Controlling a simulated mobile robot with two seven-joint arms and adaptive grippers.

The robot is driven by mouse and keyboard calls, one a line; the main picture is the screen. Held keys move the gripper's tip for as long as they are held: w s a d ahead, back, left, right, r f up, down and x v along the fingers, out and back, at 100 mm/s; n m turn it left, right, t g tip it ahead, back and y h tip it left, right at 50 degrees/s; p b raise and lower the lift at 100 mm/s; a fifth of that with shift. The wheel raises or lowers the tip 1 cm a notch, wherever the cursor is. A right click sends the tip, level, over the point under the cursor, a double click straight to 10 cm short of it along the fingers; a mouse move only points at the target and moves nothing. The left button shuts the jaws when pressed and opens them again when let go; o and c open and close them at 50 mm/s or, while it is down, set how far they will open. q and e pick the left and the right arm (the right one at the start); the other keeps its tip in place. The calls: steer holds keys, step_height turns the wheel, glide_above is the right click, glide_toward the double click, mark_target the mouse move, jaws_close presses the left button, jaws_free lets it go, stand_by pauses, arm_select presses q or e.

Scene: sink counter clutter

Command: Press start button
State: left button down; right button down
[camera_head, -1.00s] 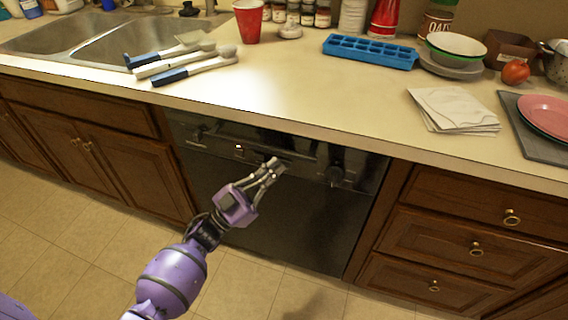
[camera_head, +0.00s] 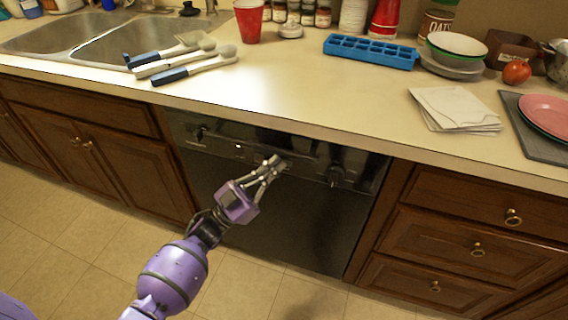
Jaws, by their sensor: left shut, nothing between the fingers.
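A black dishwasher (camera_head: 300,220) is built in under the counter, with its door shut. The start button is too small to tell apart. My left gripper (camera_head: 277,162) is shut and empty. Its fingertips are in front of the panel, left of the knob, and hide part of it. I cannot tell whether they touch it. My right gripper is not in view.
The counter (camera_head: 300,95) overhangs just above the panel. On it are brushes (camera_head: 195,65), a red cup (camera_head: 249,22), a blue ice tray (camera_head: 370,51), napkins (camera_head: 452,108) and stacked bowls (camera_head: 456,48). Wooden drawers (camera_head: 470,248) and cabinets (camera_head: 125,160) flank the dishwasher. The floor in front is clear.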

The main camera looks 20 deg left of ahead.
arm_select(q)
steer(key=shift+s, duration=0.15)
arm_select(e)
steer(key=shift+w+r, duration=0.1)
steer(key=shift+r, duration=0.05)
arm_select(q)
steer(key=shift+s+p, duration=0.4)
steer(key=shift+s, duration=0.3)
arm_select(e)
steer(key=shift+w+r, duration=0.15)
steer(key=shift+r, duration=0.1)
